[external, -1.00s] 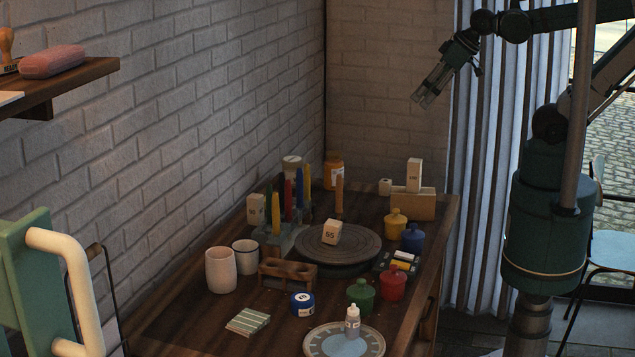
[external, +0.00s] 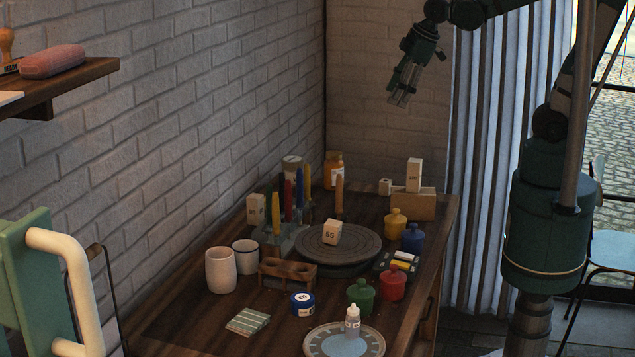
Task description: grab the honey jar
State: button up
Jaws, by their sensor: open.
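An amber-orange jar with a pale label (external: 333,172), which looks like the honey jar, stands upright at the far back of the table, near the corner of the brick walls. Its lower part is partly hidden behind a tan upright stick. My gripper (external: 399,100) hangs in the air above the table's back right, higher than the jar and to its right. It points down and slightly left. Its fingers are open and hold nothing.
A tan stick (external: 339,195) and several coloured sticks in a holder (external: 288,240) stand close before the jar. A box with a block (external: 413,205) stands to its right. A turntable (external: 360,250), lidded pots and cups fill the middle.

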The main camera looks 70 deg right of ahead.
aim_at(335, 153)
jog(key=w+d+f+n+g, duration=0.1)
jog(key=w+f+n, duration=0.2)
jog(key=w+f, duration=0.3)
jog(key=w+d+f+n+g, duration=0.2)
jog(key=w+f+n, duration=0.2)
jog(key=w+f, duration=0.3)
jog(key=w+d+f+n+g+p, duration=0.1)
jog(key=w+f+n, duration=0.3)
jog(key=w+f, duration=0.3)
jog(key=shift+w+d+f+g, duration=0.1)
jog(key=shift+w+d+g, duration=0.1)
jog(key=shift+w+g, duration=0.15)
jog(key=shift+w+d+f+n, duration=0.15)
jog(key=shift+f+n, duration=0.15)
jog(key=shift+f, duration=0.3)
jog(key=shift+f, duration=0.1)
jog(key=shift+f, duration=1.2)
jog(key=shift+w+a+f+b, duration=0.1)
jog(key=shift+f+b, duration=0.15)
jog(key=shift+f, duration=1.05)
jog(key=shift+w+a+f+b, duration=0.1)
jog(key=shift+f+b, duration=0.1)
jog(key=shift+f, duration=1.1)
